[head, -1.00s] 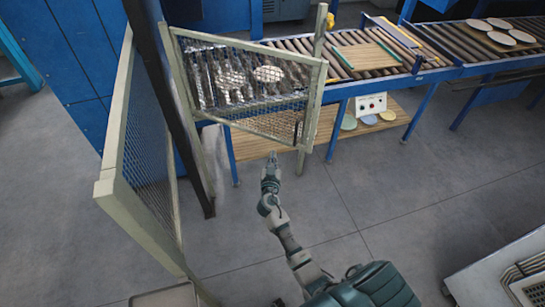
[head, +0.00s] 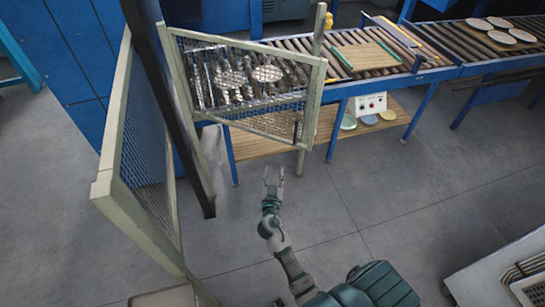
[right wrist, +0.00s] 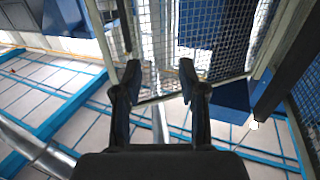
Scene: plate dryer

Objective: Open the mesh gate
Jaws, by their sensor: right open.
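The mesh gate (head: 248,92) is a pale slanted frame filled with wire mesh, in front of the roller conveyor. Its left side is by a tall dark post and its right side is close to a pale upright post (head: 319,35). I see no clear gap at that post. My right gripper (head: 274,173) is open and empty, below the gate's lower right corner and apart from it in the head view. In the right wrist view, its two spread fingers (right wrist: 160,68) show with mesh beyond them. My left gripper is not in view.
A second mesh panel (head: 108,150) stands at the left, beside the dark post (head: 180,110). The roller conveyor (head: 375,55) carries a wooden board and white plates. A wooden shelf (head: 255,146) lies under it.

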